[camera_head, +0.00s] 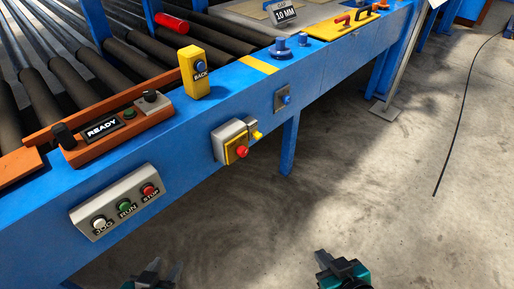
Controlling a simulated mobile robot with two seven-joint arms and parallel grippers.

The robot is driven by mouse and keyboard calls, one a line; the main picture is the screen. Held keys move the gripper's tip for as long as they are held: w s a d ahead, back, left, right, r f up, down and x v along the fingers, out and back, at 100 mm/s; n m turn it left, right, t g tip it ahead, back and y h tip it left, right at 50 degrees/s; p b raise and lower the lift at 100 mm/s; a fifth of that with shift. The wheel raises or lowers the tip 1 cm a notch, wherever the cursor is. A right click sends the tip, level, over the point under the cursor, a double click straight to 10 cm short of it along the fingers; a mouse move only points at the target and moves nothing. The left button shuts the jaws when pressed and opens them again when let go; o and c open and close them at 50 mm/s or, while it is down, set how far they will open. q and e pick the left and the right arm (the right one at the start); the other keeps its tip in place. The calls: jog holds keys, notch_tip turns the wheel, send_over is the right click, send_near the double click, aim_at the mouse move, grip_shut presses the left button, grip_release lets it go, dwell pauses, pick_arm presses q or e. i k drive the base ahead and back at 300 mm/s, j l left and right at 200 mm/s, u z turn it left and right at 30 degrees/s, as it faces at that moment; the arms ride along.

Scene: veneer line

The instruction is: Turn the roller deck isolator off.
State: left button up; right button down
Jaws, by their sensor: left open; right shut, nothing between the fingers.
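A grey isolator box with a yellow front plate (233,141) is fixed to the side of the blue deck frame. It bears a red knob (241,151); the knob's exact setting is too small to tell. A small yellow piece (257,135) sticks out at the box's right side. My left gripper (163,268) is at the bottom edge, open and empty, below and left of the box and apart from it. My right gripper (331,260) is at the bottom, shut and empty, below and right of the box.
A grey panel (120,200) with JOG, RUN and STOP buttons is on the frame at left. A blue button plate (283,98) is right of the isolator. A yellow BACK box (194,72) and orange READY unit (115,128) stand on top. Concrete floor is clear before the frame.

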aim_at(242, 151)
jog(key=i+l+u, duration=0.2)
jog(key=u, duration=0.15)
jog(key=i+l+u, duration=0.15)
jog(key=u, duration=0.2)
jog(key=k+l, duration=0.05)
